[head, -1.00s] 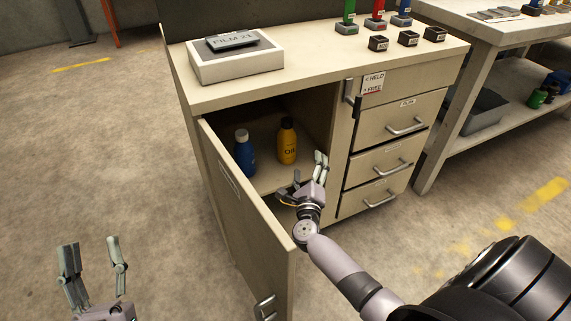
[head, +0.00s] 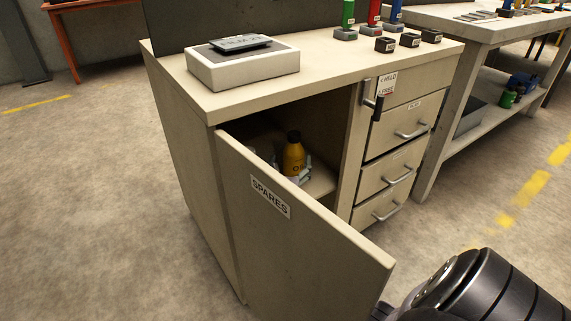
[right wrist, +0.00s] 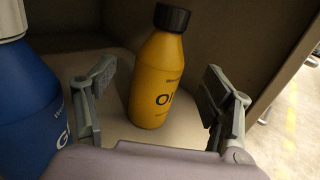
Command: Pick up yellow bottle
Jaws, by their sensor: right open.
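The yellow bottle (head: 293,156) with a black cap stands upright inside the open cabinet. It also shows in the right wrist view (right wrist: 157,80), between and beyond the two fingers. My right gripper (head: 293,174) is open and reaches into the cabinet in front of the bottle. In the right wrist view my right gripper (right wrist: 160,82) has its fingers spread to either side, with gaps to the bottle. The cabinet door hides most of my right gripper and arm in the head view. My left gripper is out of view.
A blue bottle (right wrist: 30,100) stands close to the left finger in the right wrist view. The open door labelled SPARES (head: 300,225) blocks the front left. The cabinet wall (right wrist: 250,40) rises on the right. Drawers (head: 400,130) stand right of the opening.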

